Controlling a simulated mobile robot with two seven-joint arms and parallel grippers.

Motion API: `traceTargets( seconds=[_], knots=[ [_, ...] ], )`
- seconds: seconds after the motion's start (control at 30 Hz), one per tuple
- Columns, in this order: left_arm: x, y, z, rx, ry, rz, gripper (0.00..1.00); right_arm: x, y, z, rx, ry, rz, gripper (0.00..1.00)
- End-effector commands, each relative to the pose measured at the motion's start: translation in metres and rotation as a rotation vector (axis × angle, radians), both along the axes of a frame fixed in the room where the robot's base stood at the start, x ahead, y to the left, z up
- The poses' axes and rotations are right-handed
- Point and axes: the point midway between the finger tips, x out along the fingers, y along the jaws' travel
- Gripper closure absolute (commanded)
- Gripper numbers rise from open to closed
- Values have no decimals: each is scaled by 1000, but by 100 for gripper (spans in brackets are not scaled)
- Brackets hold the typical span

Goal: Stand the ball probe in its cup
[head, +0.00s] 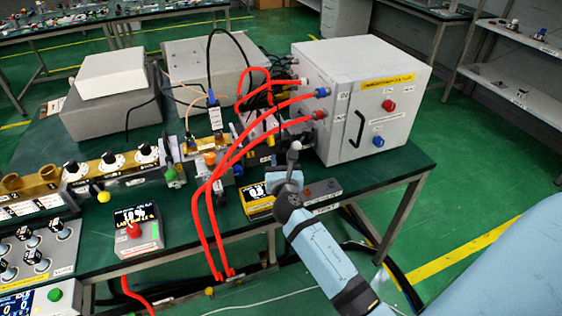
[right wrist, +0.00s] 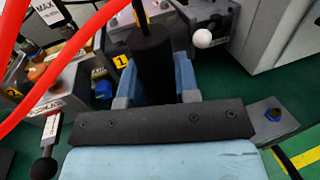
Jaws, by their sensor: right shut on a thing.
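My right gripper (head: 289,190) is shut on the ball probe above the front edge of the bench. The probe looks roughly upright, ball up. I cannot make out its cup; the gripper and arm cover part of the bench there. My left gripper is not in view.
A yellow-and-grey meter (head: 258,205) sits beside and under the gripper. The large grey cabinet (head: 362,95) stands behind, with red cables (head: 212,200) arching to the left. A white ball (right wrist: 202,38) shows beyond the fingers. A small red-knobbed box (head: 138,235) stands left.

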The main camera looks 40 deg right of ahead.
Motion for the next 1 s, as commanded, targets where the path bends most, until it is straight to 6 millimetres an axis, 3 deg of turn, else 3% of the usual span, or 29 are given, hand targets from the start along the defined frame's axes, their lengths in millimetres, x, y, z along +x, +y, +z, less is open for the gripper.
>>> traceTargets(
  seconds=[0.1,0.13,0.27,0.67,1.0],
  knots=[
    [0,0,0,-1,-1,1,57,0,0,0,0,0,0,97],
    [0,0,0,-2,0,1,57,0,0,0,0,0,0,69],
    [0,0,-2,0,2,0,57,0,0,0,0,0,0,41],
    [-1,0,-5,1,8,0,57,-9,5,-1,1,2,1,41],
    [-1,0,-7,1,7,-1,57,-73,39,-1,1,2,1,41]
  ],
)
